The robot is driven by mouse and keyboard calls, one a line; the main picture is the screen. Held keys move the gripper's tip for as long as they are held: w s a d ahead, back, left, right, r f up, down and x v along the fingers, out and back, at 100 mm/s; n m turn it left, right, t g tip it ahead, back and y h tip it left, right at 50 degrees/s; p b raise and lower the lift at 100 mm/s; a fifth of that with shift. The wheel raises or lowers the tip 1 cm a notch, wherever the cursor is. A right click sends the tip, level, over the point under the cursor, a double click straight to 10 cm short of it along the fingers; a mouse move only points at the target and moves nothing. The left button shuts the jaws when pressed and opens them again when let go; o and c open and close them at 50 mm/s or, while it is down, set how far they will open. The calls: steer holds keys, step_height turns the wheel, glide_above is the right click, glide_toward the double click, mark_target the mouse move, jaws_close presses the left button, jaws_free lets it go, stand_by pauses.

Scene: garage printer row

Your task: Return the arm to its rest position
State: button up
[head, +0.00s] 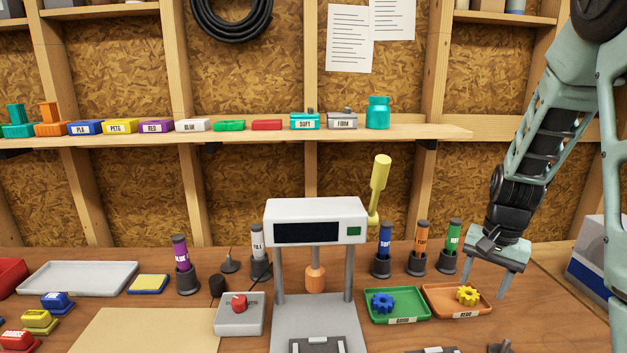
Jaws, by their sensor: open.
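My arm comes down from the upper right of the head view. My gripper (484,287) points downward at the right side of the workbench, its two thin fingers apart with nothing seen between them. I cannot tell how high the fingertips are above the bench.
A press with a yellow lever (379,187) stands mid-bench. The green tray (376,313) holds a blue gear (383,303). Labelled tubes, such as the green one (453,234), stand behind. A shelf (420,133) carries several small boxes. A brown mat (140,332) lies bare at left.

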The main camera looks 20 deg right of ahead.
steer(key=a+r+n, duration=0.2)
steer(key=a+n, duration=0.3)
steer(key=a, duration=0.7)
steer(key=a+r+n, duration=0.2)
steer(key=a+n, duration=0.3)
steer(key=a, duration=0.7)
steer(key=s+a+r+n, duration=0.2)
steer(key=s+a+n, duration=0.7)
steer(key=s+a, duration=0.4)
steer(key=shift+s+a, duration=0.15)
steer(key=shift+a, duration=0.3)
steer(key=shift+r, duration=0.1)
